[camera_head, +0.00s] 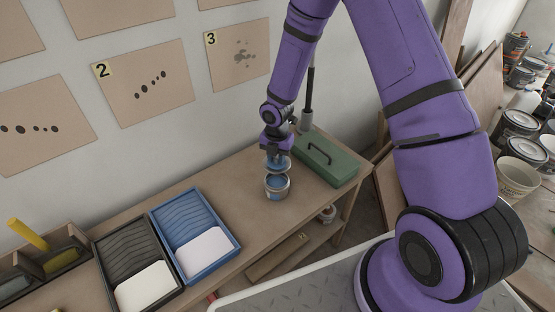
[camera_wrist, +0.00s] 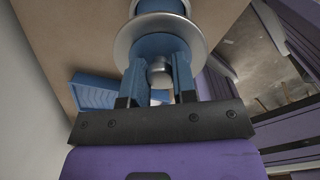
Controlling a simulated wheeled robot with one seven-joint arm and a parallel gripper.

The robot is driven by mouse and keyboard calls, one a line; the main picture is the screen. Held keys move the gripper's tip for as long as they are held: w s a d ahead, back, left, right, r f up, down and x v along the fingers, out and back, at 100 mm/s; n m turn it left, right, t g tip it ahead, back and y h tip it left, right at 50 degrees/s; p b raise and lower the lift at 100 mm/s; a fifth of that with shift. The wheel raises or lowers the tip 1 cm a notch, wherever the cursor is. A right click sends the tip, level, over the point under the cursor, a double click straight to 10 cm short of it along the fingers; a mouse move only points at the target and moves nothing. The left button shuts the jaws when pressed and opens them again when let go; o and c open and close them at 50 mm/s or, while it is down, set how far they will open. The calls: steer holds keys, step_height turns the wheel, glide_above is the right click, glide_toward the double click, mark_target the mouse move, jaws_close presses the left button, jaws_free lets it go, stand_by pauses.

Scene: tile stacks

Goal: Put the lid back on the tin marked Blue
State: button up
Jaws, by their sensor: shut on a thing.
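My gripper (camera_head: 277,155) is shut on the knob of a round lid (camera_head: 278,166). In the wrist view the blue fingers of my gripper (camera_wrist: 159,70) close on a grey knob in the middle of the lid (camera_wrist: 128,45), which has a blue face and a silvery rim. The lid is a little above an open metal tin (camera_head: 277,195) with blue inside. The tin stands upright on the wooden bench; part of a tin (camera_wrist: 160,6) also shows beyond the lid in the wrist view. I cannot read any name on it.
A green toolbox (camera_head: 327,162) with a dark handle stands right of the tin on the bench (camera_head: 170,196). A blue paint tray (camera_head: 212,222) and a black tray (camera_head: 127,250) lie to the left. Bare bench lies between the blue tray and the tin.

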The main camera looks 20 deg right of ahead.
steer(key=shift+f, duration=3.1)
steer(key=shift+f, duration=0.2)
steer(key=o, duration=1.5)
steer(key=shift+c, duration=0.2)
steer(key=shift+r, duration=3.55)
jaws_close()
